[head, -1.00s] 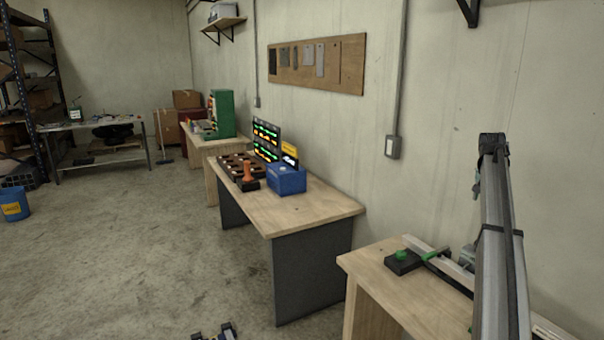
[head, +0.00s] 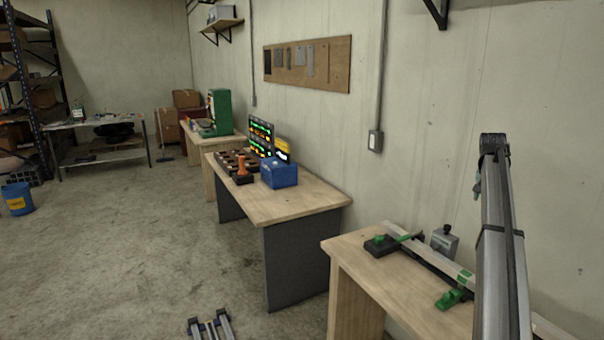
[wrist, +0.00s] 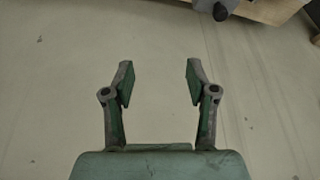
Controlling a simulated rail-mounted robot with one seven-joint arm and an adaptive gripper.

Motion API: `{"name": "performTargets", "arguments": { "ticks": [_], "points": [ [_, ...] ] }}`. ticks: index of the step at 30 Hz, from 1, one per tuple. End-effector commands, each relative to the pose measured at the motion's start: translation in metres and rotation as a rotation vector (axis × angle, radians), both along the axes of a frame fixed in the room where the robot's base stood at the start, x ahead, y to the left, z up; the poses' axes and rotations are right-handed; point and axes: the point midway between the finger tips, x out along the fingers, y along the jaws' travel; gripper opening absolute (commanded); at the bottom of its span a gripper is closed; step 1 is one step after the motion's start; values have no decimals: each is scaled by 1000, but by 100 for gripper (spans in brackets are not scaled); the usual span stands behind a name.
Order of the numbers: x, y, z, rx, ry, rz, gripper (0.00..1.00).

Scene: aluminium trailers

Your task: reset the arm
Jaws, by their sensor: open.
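My gripper (wrist: 157,82) shows in the wrist view with its two green-padded fingers spread apart and nothing between them. Behind it is a plain pale surface that looks like the wall. My grey arm (head: 500,240) stands upright at the right of the head view; the gripper itself does not show there.
A near wooden bench (head: 350,258) at the lower right carries a metal rail with green-handled parts (head: 452,298). A middle bench (head: 300,205) holds a blue box (head: 279,173) and lit displays. Floor (head: 120,260) at the left is open. A blue bucket (head: 18,199) stands far left.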

Motion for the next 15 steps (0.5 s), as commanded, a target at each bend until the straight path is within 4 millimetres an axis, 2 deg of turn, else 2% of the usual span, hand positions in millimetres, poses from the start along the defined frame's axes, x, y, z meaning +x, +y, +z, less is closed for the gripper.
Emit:
{"name": "performTargets", "arguments": {
  "ticks": [1, 3, 11, 15],
  "points": [
    [0, 1, -1, 0, 0, 1, 57],
    [-4, 15, -21, 5, 11, 21, 57],
    [-14, 58, -78, 17, 39, 84, 57],
    [-24, 90, -118, 27, 58, 131, 57]
  ]
}}
